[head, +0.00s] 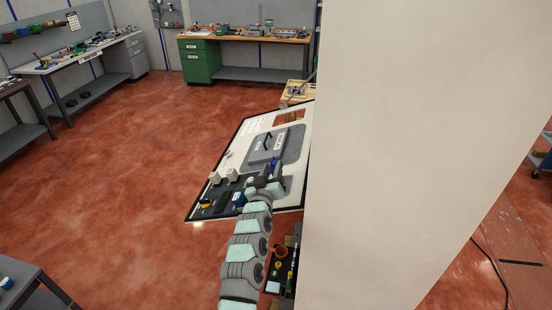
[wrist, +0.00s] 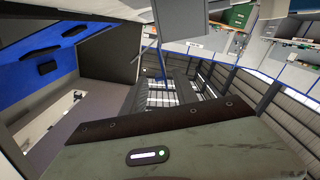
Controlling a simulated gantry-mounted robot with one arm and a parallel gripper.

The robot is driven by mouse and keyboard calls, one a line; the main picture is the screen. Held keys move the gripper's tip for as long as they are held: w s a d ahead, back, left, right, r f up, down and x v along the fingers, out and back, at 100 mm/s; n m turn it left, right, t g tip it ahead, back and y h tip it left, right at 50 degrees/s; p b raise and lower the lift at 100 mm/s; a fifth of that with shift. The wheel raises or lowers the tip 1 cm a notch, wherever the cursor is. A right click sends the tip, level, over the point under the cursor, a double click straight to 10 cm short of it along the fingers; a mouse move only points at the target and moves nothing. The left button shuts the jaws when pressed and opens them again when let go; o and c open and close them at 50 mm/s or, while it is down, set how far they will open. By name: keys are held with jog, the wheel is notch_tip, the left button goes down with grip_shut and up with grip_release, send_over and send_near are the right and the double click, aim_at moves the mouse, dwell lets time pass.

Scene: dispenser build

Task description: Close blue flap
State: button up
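A large blue panel (wrist: 40,58) with dark slots fills the upper left of the wrist view; it may be the blue flap, but I cannot tell for sure. In the head view, my gripper (head: 274,165) is over the white-edged board, near its grey panel. In the wrist view, the two dark ribbed fingers of my gripper (wrist: 163,90) stand apart, with nothing seen between them. The blue panel is to their left, apart from them. In the head view, no flap can be made out clearly; a small blue part (head: 239,199) sits beside my arm.
The tilted white board (head: 250,130) carries a grey panel (head: 262,152) with a dark handle. A big pale column (head: 410,140) hides the right side. A dark tray (head: 278,271) lies beside my arm. Open red floor lies left. Workbenches (head: 245,36) line the back.

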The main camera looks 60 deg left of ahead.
aim_at(275, 161)
jog(key=b+x, duration=0.2)
jog(key=x, duration=0.2)
jog(key=shift+a+f+b, duration=0.15)
jog(key=shift+f+b, duration=0.05)
jog(key=shift+b, duration=0.1)
jog(key=shift+b+x, duration=0.65)
jog(key=shift+x, duration=0.35)
jog(key=shift+w+r, duration=0.1)
jog(key=shift+r, duration=0.1)
grip_shut()
